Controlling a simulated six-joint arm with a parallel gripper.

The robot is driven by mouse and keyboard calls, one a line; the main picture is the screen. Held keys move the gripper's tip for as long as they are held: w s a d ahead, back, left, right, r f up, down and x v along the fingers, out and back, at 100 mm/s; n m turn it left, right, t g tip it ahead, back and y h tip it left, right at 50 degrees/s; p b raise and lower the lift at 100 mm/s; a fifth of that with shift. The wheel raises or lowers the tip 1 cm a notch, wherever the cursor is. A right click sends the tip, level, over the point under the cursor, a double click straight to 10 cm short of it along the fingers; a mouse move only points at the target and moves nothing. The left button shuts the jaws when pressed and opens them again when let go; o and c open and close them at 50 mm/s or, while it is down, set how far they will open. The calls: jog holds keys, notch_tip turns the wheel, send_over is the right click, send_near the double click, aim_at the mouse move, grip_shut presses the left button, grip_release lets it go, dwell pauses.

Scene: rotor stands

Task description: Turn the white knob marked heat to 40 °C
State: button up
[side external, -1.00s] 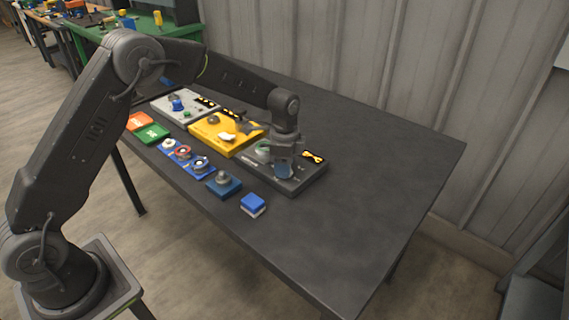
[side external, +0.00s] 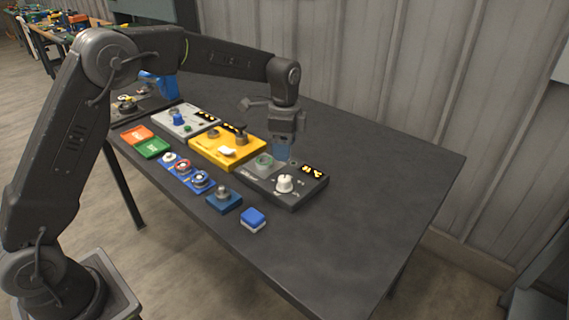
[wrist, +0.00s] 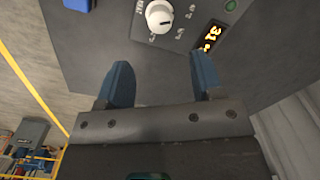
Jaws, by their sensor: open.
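The white knob (side external: 285,184) stands on the dark grey panel (side external: 262,187) at the right end of the row of panels. It also shows at the top of the wrist view (wrist: 159,16), with a dark pointer mark and small dial markings around it. The lit display (side external: 312,170) on the same panel seems to read 31 in the wrist view (wrist: 211,38). My gripper (side external: 283,150) is above the panel, clear of the knob and behind it. In the wrist view its two blue fingers (wrist: 162,70) are apart with nothing between them.
A yellow panel (side external: 205,150) with a lever is to the left. A blue block (side external: 253,216) and a blue base (side external: 224,203) lie in front. The table's right side is clear.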

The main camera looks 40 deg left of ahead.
jog(key=shift+r, duration=1.7)
jog(key=shift+r, duration=0.1)
jog(key=s+a+r+n+t, duration=0.15)
jog(key=s+r+n, duration=0.3)
jog(key=s, duration=0.65)
jog(key=s+d+r+n+t, duration=0.1)
jog(key=s+r+n+t, duration=0.3)
jog(key=s, duration=0.8)
jog(key=s+f+n, duration=0.2)
jog(key=s+n, duration=0.1)
jog(key=s, duration=0.5)
jog(key=shift+a+f, duration=0.25)
jog(key=shift+a, duration=0.05)
